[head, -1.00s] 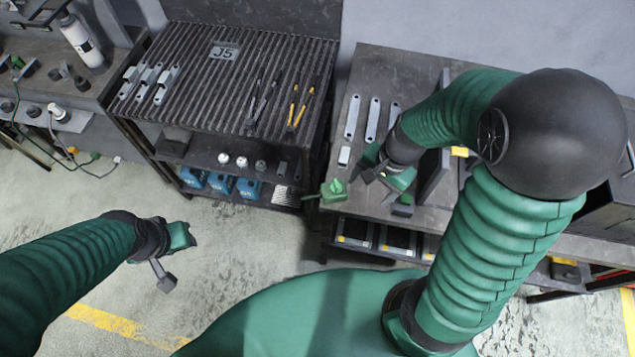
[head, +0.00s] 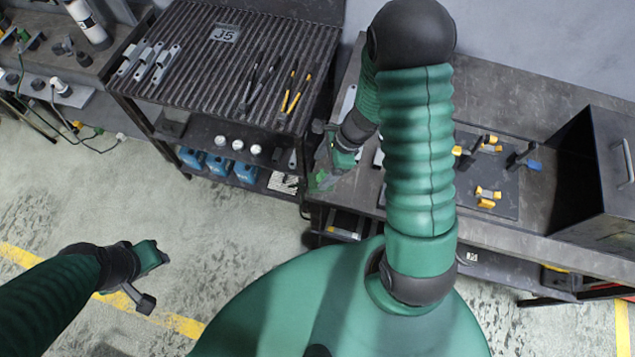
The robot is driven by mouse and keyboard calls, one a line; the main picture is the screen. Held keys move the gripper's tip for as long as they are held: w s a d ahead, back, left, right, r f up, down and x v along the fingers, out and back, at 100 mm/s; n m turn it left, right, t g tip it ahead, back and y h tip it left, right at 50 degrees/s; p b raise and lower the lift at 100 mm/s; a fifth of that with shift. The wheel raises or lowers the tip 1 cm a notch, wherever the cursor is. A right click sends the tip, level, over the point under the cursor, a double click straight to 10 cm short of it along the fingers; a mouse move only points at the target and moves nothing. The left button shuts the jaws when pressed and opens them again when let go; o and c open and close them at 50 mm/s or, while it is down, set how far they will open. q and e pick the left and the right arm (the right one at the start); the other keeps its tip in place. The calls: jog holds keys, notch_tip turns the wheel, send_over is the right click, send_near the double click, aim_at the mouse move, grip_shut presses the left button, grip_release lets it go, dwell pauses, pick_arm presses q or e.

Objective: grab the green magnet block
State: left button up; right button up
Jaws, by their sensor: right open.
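My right gripper (head: 322,150) is open at the left edge of the right-hand bench (head: 510,95). A small light-green piece (head: 322,181) shows at that bench's edge, just below the gripper. It may be the green magnet block, but the gripper partly covers it and I cannot tell its full shape or whether they touch. My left gripper (head: 155,282) is open and empty above the floor at the lower left, far from the benches.
A ribbed rack table (head: 215,75) with metal brackets (head: 166,64) and pliers (head: 289,90) stands left of the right gripper. Yellow clamps (head: 487,197) lie on a dark mat, with a dark box (head: 605,180) at far right. My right arm hides part of the bench.

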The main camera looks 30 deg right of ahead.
aim_at(320, 176)
jog(key=shift+d+f, duration=0.15)
jog(key=shift+f, duration=0.4)
jog(key=x, duration=0.4)
jog(key=shift+s+f+b, duration=0.2)
jog(key=shift+f+b, duration=0.1)
jog(key=shift+f, duration=0.1)
jog(key=shift+w+a, duration=0.1)
jog(key=shift+a, duration=0.5)
jog(key=shift+c, duration=0.4)
jog(key=shift+r, duration=0.1)
jog(key=shift+c, duration=1.3)
jog(key=shift+d, duration=0.45)
jog(key=c, duration=0.9)
jog(key=shift+c, duration=1.4)
pick_arm(q)
jog(key=shift+s+d+f, duration=0.15)
jog(key=shift+d+f, duration=0.1)
jog(key=shift+d, duration=0.2)
pick_arm(e)
jog(key=shift+a, duration=0.2)
grip_shut()
